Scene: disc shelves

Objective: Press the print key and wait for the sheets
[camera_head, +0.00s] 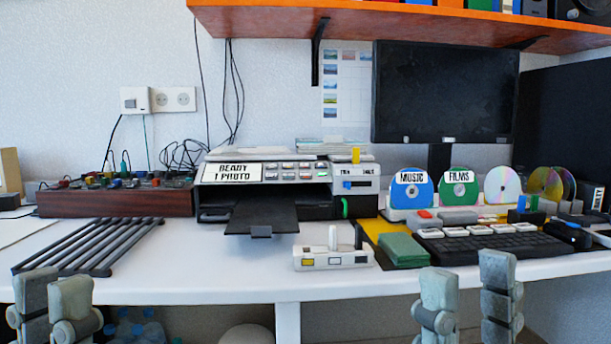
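The printer (318,205) stands at the middle of the desk. Its display (232,172) reads "READY 1 PHOTO". A panel of small pale keys (288,166) sits right of the display; their labels are too small to read. The black output tray (262,214) sticks out in front, with no sheet visible on it. My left gripper (52,302) is open and empty at the lower left, in front of the desk edge. My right gripper (467,298) is open and empty at the lower right. Both are well apart from the printer.
A black rack of bars (88,246) lies at left. A white device (333,254) stands before the printer. Right of it are a green block (402,250), a keyboard (490,247) and standing discs (458,188). An orange shelf (420,22) hangs above. The desk's front strip is clear.

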